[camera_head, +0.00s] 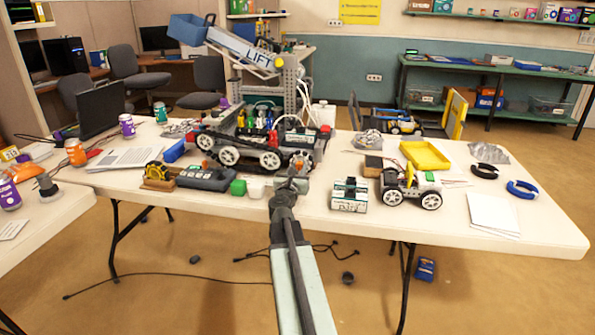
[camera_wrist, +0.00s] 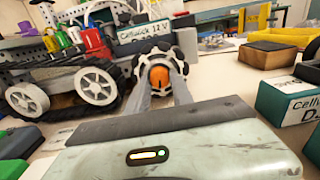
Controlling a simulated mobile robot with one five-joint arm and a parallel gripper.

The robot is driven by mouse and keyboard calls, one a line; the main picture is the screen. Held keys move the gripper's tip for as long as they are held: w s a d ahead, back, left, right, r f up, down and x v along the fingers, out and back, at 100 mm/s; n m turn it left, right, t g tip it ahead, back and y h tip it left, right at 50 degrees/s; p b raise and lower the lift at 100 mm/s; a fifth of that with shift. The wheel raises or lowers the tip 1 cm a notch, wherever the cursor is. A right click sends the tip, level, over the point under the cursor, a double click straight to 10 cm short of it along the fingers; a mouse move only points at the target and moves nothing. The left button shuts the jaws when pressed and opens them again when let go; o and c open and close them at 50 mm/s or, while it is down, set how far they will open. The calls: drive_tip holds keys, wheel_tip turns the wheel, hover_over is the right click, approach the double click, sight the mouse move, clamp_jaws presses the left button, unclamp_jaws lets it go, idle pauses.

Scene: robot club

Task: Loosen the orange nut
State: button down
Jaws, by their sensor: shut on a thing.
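The orange nut (camera_wrist: 159,77) shows in the wrist view at the centre of a dark wheel (camera_wrist: 176,53) of the large wheeled robot. My gripper (camera_wrist: 162,85) has its two grey fingers on either side of the nut and is shut on it. In the head view my arm reaches over the table's front edge to my gripper (camera_head: 291,183), close to the front right of the large robot (camera_head: 255,140). A small spot of orange (camera_head: 291,166) shows just beyond the gripper there. The fingertips partly hide the wheel.
A grey-green battery box (camera_head: 349,195) and a small wheeled robot (camera_head: 411,188) stand to the right of my gripper.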

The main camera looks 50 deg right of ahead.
drive_tip(key=n, duration=0.4)
drive_tip(key=shift+n, duration=0.4)
drive_tip(key=n, duration=0.9)
drive_tip(key=shift+s+n, duration=0.1)
drive_tip(key=shift+n, duration=0.3)
drive_tip(key=n, duration=0.4)
drive_tip(key=shift+r+n, duration=0.1)
drive_tip(key=shift+n, duration=0.6)
drive_tip(key=c, duration=1.1)
unclamp_jaws()
